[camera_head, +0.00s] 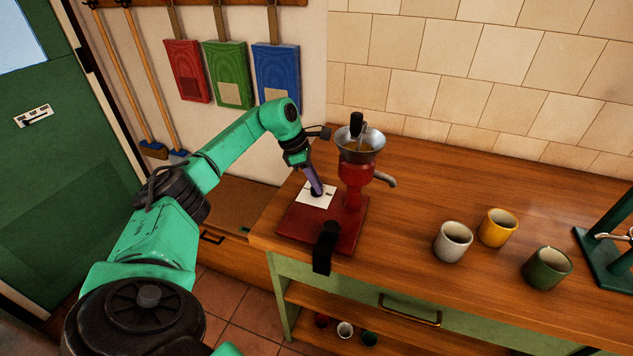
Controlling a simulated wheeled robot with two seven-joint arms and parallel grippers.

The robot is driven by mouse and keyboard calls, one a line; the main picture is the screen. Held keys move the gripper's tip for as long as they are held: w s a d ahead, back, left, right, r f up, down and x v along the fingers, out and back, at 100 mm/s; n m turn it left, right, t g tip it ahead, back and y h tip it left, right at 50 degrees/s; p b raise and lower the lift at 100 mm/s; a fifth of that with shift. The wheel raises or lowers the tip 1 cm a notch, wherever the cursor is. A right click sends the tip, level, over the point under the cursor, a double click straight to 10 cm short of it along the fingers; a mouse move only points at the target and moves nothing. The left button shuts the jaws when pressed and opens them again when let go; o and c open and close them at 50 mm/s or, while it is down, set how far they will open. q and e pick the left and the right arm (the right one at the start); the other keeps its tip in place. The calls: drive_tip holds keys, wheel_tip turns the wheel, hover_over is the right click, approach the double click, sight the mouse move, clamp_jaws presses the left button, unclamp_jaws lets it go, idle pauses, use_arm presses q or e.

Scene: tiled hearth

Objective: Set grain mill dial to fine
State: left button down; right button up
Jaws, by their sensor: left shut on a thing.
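The grain mill (353,195) stands on the left end of the wooden counter, with a red body, a metal hopper (360,145) and a black handle on top. Its red base (300,232) carries a white dial plate (306,203) with a small dark dial (317,192). My left gripper (315,187) reaches down from the upper left with its purple fingers shut on the dial. The fingers partly cover the dial, so I cannot tell its setting; the plate's marks are too small to read. My right gripper is out of view.
A black clamp-like piece (325,250) sits at the front of the mill's base. Grey (452,246), yellow (497,230) and green (547,270) cups stand on the counter (410,210). A dark green stand (605,255) is at the right edge.

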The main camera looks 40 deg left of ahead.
use_arm(q)
drive_tip(key=shift+r+m, duration=0.15)
drive_tip(key=shift+m, duration=0.15)
drive_tip(key=c, duration=0.9)
unclamp_jaws()
drive_tip(key=v, duration=1.4)
drive_tip(key=shift+a+r, duration=0.2)
